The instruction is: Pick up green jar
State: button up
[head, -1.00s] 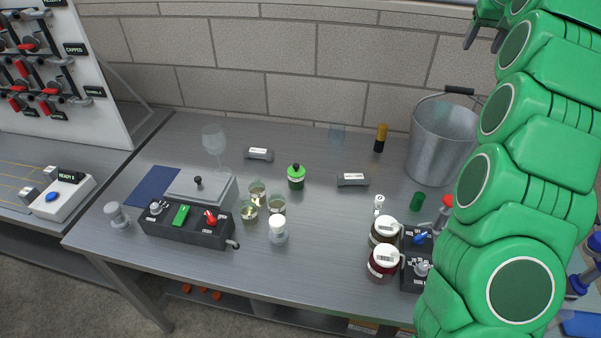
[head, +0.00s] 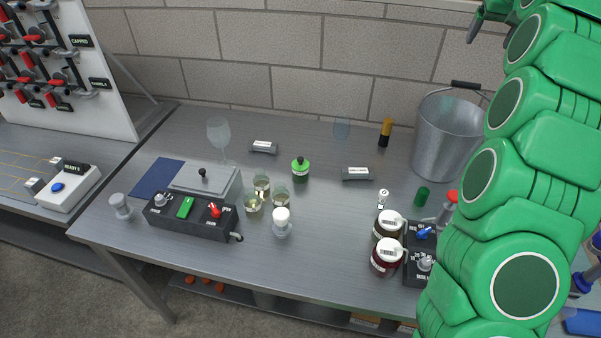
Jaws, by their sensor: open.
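My gripper (head: 484,38) shows only in part at the top right edge, high over the back of the table, with dark fingertips pointing down. It is open, with nothing seen between its fingers, and is well apart from the jar, up and to the right.
Several clear glasses (head: 254,200) and a white-topped container (head: 282,222) stand left and in front of the jar. A control box (head: 190,217) is at left. Grey blocks (head: 357,174) lie nearby. Red-and-dark jars (head: 387,257) and a metal bucket (head: 445,140) are at right.

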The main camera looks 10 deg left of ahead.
jog(key=shift+r, duration=0.15)
jog(key=shift+d+r, duration=0.15)
jog(key=shift+r, duration=2.1)
jog(key=shift+r, duration=0.1)
